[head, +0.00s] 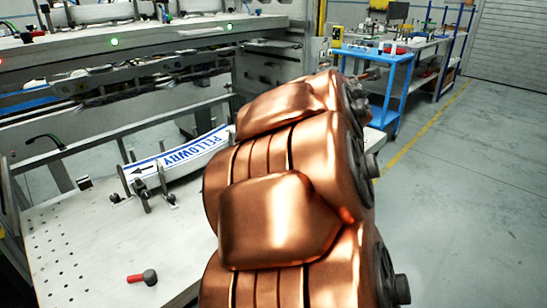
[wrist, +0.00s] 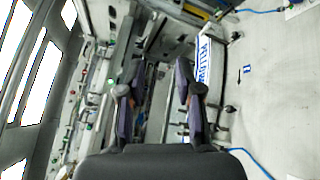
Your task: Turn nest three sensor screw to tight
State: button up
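My gripper (wrist: 160,70) shows in the wrist view with its two dark fingers apart and nothing seen between them. In the head view it is hidden behind my copper arm. The label magazine holds a white curved strip (head: 180,156) with blue "PELLOWRY" lettering and a black arrow. The strip (wrist: 206,55) also shows to the right of my fingers in the wrist view. Small dark posts and knobs (head: 143,193) stand at the strip's near end. I cannot tell which part is the nest three sensor screw; it is too small or hidden.
A red-handled tool with a dark round head (head: 142,277) lies on the pale perforated plate (head: 85,240). A machine frame with green lights (head: 114,42) spans the back left. A blue cart (head: 385,75) stands behind my arm. The floor (head: 450,200) at right is clear.

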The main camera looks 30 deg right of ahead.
jog(key=w+a+f+n+t+y+b, duration=0.1)
jog(key=w+f+n+y+b, duration=0.1)
jog(key=f+n+y+b, duration=0.3)
jog(key=w+a+f+n+t+y+b, duration=0.1)
jog(key=w+a+f+n+y+b, duration=0.1)
jog(key=f+n+y+b, duration=0.3)
jog(key=w+a+f+n+t+y+b, duration=0.1)
jog(key=f+n+y+b, duration=0.4)
jog(key=f+n, duration=0.7)
jog(key=shift+w+a+n+t+b, duration=0.25)
jog(key=shift+w+n, duration=0.25)
jog(key=shift+n, duration=0.55)
jog(key=shift+w+a+n+t+b, duration=0.1)
jog(key=shift+w+n+t, duration=0.3)
jog(key=shift+n, duration=0.65)
jog(key=shift+w+a+f, duration=0.1)
jog(key=shift+w+a, duration=0.15)
jog(key=shift+w, duration=0.35)
jog(key=b+x, duration=0.1)
jog(key=x, duration=0.5)
jog(key=shift+w+a+b, duration=0.15)
jog(key=shift+w+b, duration=0.1)
jog(key=shift+b, duration=0.1)
grip_shut()
